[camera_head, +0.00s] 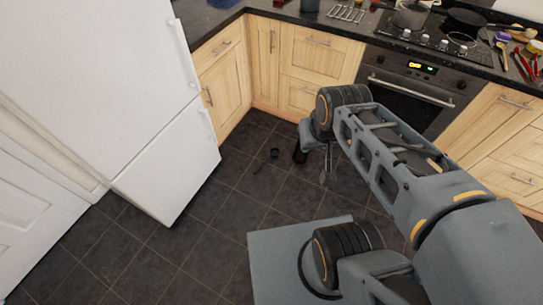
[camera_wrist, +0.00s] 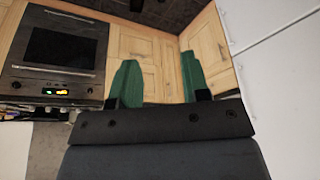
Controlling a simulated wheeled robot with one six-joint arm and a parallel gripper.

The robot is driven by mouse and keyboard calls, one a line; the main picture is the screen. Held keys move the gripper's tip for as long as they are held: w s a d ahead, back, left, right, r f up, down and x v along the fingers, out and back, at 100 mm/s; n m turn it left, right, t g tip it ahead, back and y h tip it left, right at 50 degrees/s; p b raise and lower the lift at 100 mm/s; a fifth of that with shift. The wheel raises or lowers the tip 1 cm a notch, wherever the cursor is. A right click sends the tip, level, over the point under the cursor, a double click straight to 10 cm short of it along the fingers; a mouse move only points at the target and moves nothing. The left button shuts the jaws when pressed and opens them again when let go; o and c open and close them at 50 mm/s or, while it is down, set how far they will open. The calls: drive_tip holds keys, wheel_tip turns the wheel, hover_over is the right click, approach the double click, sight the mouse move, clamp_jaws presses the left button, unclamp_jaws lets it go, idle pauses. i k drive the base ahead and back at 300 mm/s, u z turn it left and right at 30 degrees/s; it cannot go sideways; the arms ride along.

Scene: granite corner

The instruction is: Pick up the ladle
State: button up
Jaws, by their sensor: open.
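A small dark ladle (camera_head: 274,153), with a round bowl and a thin handle, appears to lie on the dark tiled floor in the head view, left of my wrist. It blends with the tiles, so its outline is faint. I cannot see it in the wrist view. My gripper (camera_wrist: 159,75) shows two green fingers spread apart in the wrist view, with nothing between them. In the head view my arm reaches in from the right, its end apart from the ladle, and the fingers are hard to make out.
A white fridge (camera_head: 150,90) stands at the left. Wooden cabinets (camera_head: 316,55) and an oven (camera_head: 410,90) line the back and right. The counter holds a hob (camera_head: 430,33) with pans and several colourful utensils at the far right. Floor between fridge and arm is mostly clear.

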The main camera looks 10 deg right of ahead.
sight(274, 152)
drive_tip(key=k, duration=0.4)
drive_tip(key=u, duration=0.85)
drive_tip(key=i, duration=2)
drive_tip(key=z, duration=0.6)
